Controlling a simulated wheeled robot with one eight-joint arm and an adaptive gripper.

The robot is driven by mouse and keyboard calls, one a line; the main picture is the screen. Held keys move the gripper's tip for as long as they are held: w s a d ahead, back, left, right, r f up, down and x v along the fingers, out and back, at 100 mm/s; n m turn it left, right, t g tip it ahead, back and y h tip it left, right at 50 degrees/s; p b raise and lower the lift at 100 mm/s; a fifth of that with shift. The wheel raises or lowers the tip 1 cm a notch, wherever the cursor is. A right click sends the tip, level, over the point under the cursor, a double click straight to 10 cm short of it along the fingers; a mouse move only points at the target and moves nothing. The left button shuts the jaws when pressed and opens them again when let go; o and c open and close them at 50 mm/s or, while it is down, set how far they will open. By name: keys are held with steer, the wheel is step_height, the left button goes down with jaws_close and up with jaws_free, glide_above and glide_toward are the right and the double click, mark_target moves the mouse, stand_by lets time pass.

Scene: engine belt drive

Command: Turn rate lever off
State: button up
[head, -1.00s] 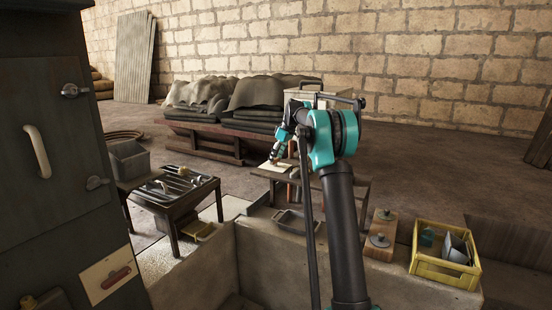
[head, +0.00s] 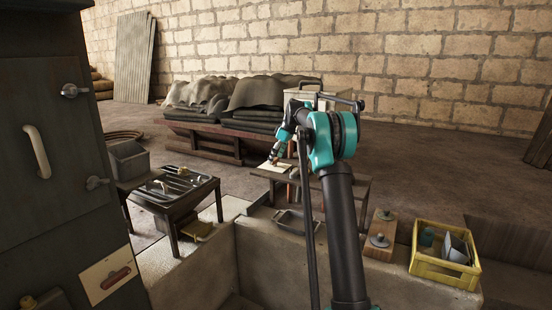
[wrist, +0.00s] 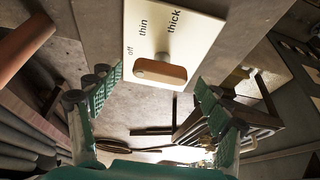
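The rate lever shows in the wrist view as a brown handle (wrist: 160,72) on a cream plate (wrist: 195,35) marked "off", "thin" and "thick". The handle lies roughly crosswise in that view, near the plate's lower edge, beside a grey round pivot. My gripper (wrist: 157,95) is open, with a green-padded finger to each side of the handle. No contact between the fingers and the handle shows. In the head view my gripper (head: 278,153) is small, just above a cream plate (head: 270,167) on a low table; the lever is hard to make out there.
A dark cabinet (head: 50,150) stands close at left, with a red handle (head: 118,278) on its own plate. A small dark table (head: 175,195) stands left of my arm. A yellow crate (head: 445,270) sits at right on the low wall (head: 275,260).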

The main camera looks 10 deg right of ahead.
steer(key=shift+r, duration=0.1)
steer(key=v, duration=1.2)
steer(key=s+f+m+h, duration=0.1)
steer(key=s+f+m, duration=0.2)
steer(key=s+f, duration=0.7)
steer(key=s+f+m+t+h, duration=0.1)
steer(key=s+f+m, duration=0.3)
steer(key=s, duration=2.1)
steer(key=s+f+m+h, duration=0.1)
steer(key=s+f+m, duration=0.3)
steer(key=s+f, duration=1.2)
steer(key=shift+s+a+f+t+h, duration=0.3)
steer(key=shift+s+f+h, duration=0.1)
steer(key=shift+s, duration=0.8)
steer(key=shift+r, duration=0.1)
steer(key=shift+c, duration=0.4)
